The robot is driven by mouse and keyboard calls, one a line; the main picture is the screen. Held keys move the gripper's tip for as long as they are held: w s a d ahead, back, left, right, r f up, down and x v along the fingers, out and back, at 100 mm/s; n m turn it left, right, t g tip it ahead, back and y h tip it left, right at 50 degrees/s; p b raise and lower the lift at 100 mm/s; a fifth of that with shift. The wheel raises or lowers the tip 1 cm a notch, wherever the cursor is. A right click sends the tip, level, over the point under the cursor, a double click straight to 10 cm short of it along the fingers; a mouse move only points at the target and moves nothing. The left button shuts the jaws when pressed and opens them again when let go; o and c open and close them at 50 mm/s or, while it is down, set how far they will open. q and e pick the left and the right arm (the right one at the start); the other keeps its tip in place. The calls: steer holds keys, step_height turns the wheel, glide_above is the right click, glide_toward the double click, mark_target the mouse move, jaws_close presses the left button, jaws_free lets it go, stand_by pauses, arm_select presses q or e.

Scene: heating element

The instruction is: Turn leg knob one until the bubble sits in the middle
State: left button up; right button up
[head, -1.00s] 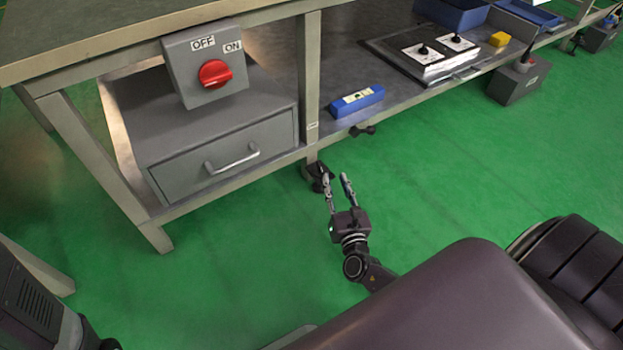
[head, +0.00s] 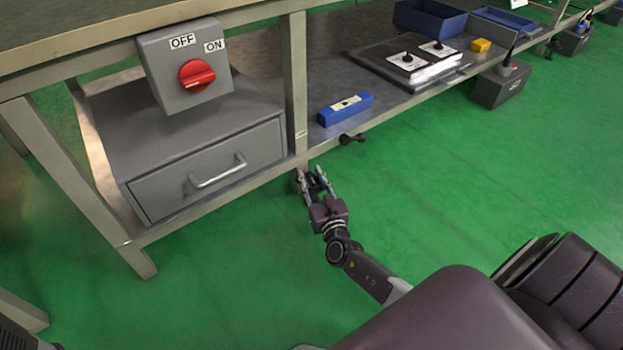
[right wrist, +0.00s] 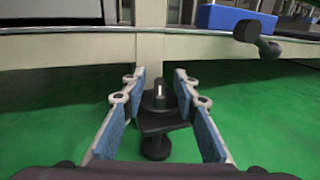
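My right gripper (head: 315,180) is at the foot of the bench leg (head: 295,90). In the right wrist view its blue-padded fingers (right wrist: 160,80) are apart, one on each side of a black knob (right wrist: 158,104) at the leg's foot. I see no clear contact with the knob. In the head view the gripper mostly hides this knob. A blue spirit level (head: 345,109) lies on the lower shelf; its bubble is too small to read. Its blue end also shows in the right wrist view (right wrist: 235,18).
A black handle (head: 352,138) juts from the shelf edge, right of the leg. A grey box with a red OFF/ON switch (head: 197,75) stands above a grey drawer (head: 210,168) at left. Green floor (head: 440,180) is clear at right.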

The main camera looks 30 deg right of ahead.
steer(key=shift+c, duration=0.7)
jaws_close()
steer(key=shift+d+f+n+y+b, duration=0.15)
steer(key=shift+n+y+b, duration=0.5)
steer(key=shift+b, duration=0.4)
steer(key=shift+n+t+y+b, duration=0.3)
steer(key=shift+n+y+b, duration=0.35)
steer(key=shift+y+b, duration=0.5)
steer(key=shift+w+r+n+y, duration=0.1)
steer(key=shift+r+n+y, duration=0.25)
steer(key=shift+y, duration=0.45)
steer(key=shift+a+n+y, duration=0.2)
steer(key=shift+n+y, duration=0.75)
steer(key=shift+y, duration=0.35)
steer(key=shift+f, duration=0.1)
